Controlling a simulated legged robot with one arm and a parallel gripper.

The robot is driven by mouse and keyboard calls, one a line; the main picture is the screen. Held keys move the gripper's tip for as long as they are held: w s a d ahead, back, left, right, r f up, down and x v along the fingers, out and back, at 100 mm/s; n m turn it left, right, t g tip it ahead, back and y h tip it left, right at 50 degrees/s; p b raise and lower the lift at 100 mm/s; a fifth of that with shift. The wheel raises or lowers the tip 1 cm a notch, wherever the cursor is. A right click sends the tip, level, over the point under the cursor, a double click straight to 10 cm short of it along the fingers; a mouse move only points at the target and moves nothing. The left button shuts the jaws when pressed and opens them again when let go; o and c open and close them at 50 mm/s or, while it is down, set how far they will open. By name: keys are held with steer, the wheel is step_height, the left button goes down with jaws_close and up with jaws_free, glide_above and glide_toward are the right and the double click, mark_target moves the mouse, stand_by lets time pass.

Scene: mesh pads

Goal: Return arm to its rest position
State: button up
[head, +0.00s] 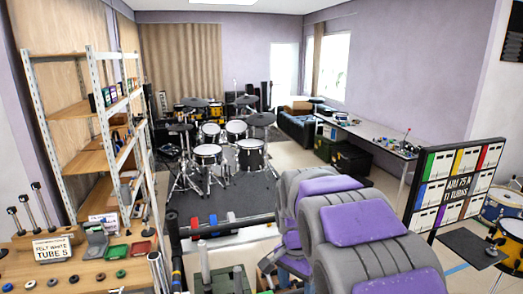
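Rounded grey shapes with purple panels (362,224) fill the lower middle and right of the head view, close to the camera. I cannot tell for sure whether they are links of my arm. No gripper fingers can be made out, so my gripper's opening and anything it holds are not shown. The shapes hide part of the floor and whatever stands behind them.
A wooden bench (60,268) with a "FELT WHITE TUBE 5" sign (54,247) is lower left, beside a shelf rack (88,150). A drum kit (222,140) stands on a dark mat (218,205). A labelled panel (457,188) stands right, before a long table (368,134).

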steer(key=s+d+n, duration=0.2)
steer(key=s+n, duration=0.2)
steer(key=s, duration=1.1)
steer(key=s+d+f+n+g, duration=0.1)
steer(key=s+d+n, duration=0.2)
steer(key=s, duration=1.3)
steer(key=shift+s+d+f+n+y, duration=0.25)
steer(key=shift+s+d+n+y, duration=0.05)
steer(key=shift+n, duration=0.4)
